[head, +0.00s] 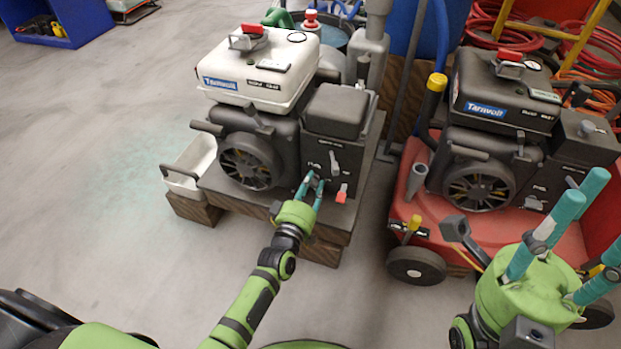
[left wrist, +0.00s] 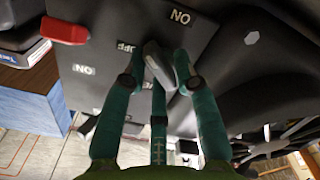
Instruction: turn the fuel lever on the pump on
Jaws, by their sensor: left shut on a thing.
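The pump (head: 262,75) has a white tank and a dark engine with a control panel (head: 325,160). My left gripper (head: 311,181) is at the lower left of that panel. In the left wrist view, its teal fingers (left wrist: 158,75) are closed around a grey lever (left wrist: 157,62), apparently the fuel lever. The lever is tilted, with OFF and ON labels near it, seen upside down. A red lever (left wrist: 65,30) sits apart on the same panel, and shows in the head view (head: 341,195). My right gripper (head: 575,215) is open and empty at the right, its fingers spread.
The pump stands on a wooden pallet (head: 333,253) with a white bin (head: 190,165) at its left. A red machine with a dark Tarnvolt engine (head: 500,115) stands at the right, near my right gripper. Hoses (head: 600,50) lie behind.

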